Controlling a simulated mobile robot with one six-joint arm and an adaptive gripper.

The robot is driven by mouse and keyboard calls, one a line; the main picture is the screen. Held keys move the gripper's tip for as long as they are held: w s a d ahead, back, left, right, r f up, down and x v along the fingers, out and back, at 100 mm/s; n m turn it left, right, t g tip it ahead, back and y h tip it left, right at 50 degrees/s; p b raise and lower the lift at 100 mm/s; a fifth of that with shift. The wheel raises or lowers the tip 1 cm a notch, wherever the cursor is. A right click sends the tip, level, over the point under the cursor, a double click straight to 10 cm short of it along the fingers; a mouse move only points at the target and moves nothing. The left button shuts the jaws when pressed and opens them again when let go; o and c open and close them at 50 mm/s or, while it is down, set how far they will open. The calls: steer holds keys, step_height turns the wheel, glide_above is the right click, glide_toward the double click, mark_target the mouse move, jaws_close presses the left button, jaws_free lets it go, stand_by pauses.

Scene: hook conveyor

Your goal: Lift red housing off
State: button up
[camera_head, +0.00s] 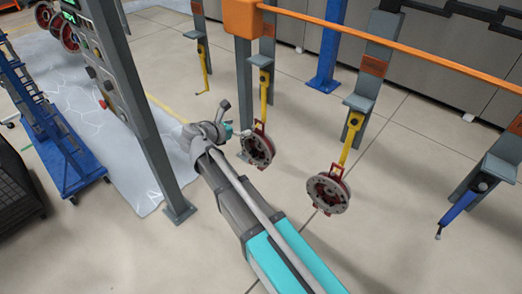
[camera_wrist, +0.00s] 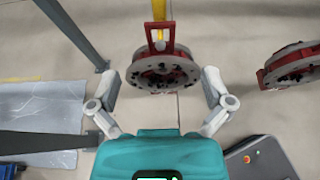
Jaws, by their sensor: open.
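A red housing with a round grey face (camera_head: 257,149) hangs from a yellow hook (camera_head: 264,92). In the wrist view the housing (camera_wrist: 162,71) is straight ahead, with its red bracket on the yellow hook (camera_wrist: 160,10). My gripper (camera_wrist: 160,77) is open, with one finger to the left and one to the right of the housing. Both fingers look apart from its rim; their depth relative to it is hard to tell. In the head view my gripper (camera_head: 236,134) is just left of the housing and partly hidden by my arm.
A second red housing (camera_head: 328,192) hangs to the right and also shows in the wrist view (camera_wrist: 291,68). An orange overhead rail (camera_head: 400,50) carries the hangers. A grey post with a control panel (camera_head: 110,85) and a blue rack (camera_head: 60,135) stand left. An empty blue hook (camera_head: 461,208) hangs right.

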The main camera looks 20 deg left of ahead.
mark_target(259, 122)
steer(key=shift+b+x, duration=0.9)
steer(key=shift+x, duration=2.15)
steer(key=shift+w+f, duration=0.1)
steer(key=shift+b+x, duration=1)
steer(key=shift+x, duration=1.5)
steer(key=c, duration=1.4)
